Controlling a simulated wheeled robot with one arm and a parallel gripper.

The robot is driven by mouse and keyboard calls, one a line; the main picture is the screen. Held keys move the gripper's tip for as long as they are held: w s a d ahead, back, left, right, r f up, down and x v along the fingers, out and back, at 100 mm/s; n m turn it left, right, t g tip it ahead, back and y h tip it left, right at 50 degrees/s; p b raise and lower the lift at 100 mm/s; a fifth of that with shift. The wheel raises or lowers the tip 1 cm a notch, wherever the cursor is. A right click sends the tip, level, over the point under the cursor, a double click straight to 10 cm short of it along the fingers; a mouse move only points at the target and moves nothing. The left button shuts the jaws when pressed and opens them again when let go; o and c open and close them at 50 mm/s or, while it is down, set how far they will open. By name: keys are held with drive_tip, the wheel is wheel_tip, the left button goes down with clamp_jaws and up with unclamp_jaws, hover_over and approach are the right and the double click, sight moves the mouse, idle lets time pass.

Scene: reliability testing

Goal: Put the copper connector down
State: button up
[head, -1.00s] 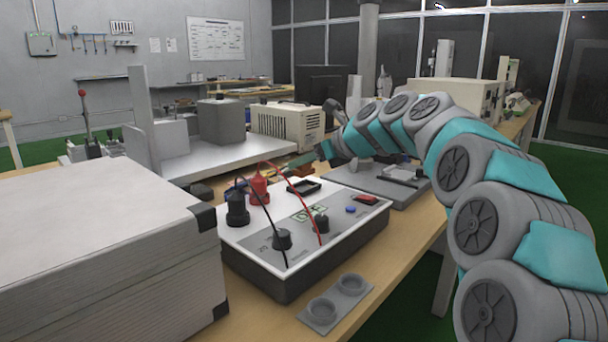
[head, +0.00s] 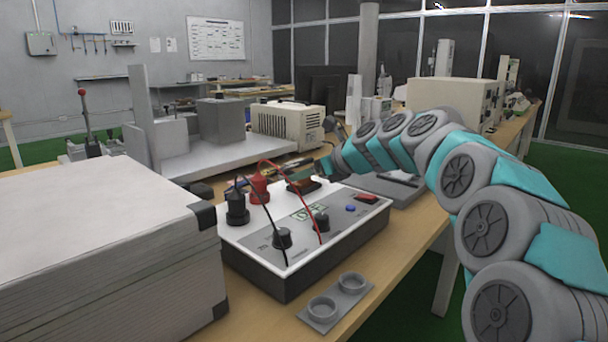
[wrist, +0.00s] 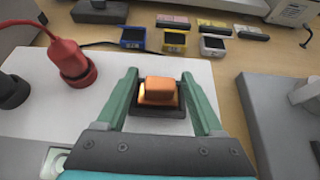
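The copper connector (wrist: 160,91), a small orange-brown block, sits in a black square holder (wrist: 148,112) on the white top of the test box (wrist: 100,107). In the head view the connector (head: 306,187) shows small at the back of the box (head: 340,252). My gripper (wrist: 159,73) has its two green fingers on either side of the connector, with a narrow gap to it on each side, so it looks open. In the head view my gripper (head: 300,177) is low over the holder, and its fingertips are partly hard to make out.
A red plug (wrist: 74,62) with a cable and a black plug (head: 237,208) stand left of the holder. Small blue (wrist: 132,37), yellow (wrist: 174,41) and white (wrist: 212,44) bins stand behind. A grey plate (wrist: 275,110) lies to the right. A large case (head: 95,230) fills the left front.

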drive_tip(key=shift+r, duration=0.1)
drive_tip(key=v, duration=1.1)
drive_tip(key=shift+d+r, duration=0.1)
drive_tip(key=shift+r, duration=0.05)
drive_tip(key=shift+s+d+r, duration=0.15)
drive_tip(key=shift+s+d, duration=0.1)
drive_tip(key=shift+s, duration=0.05)
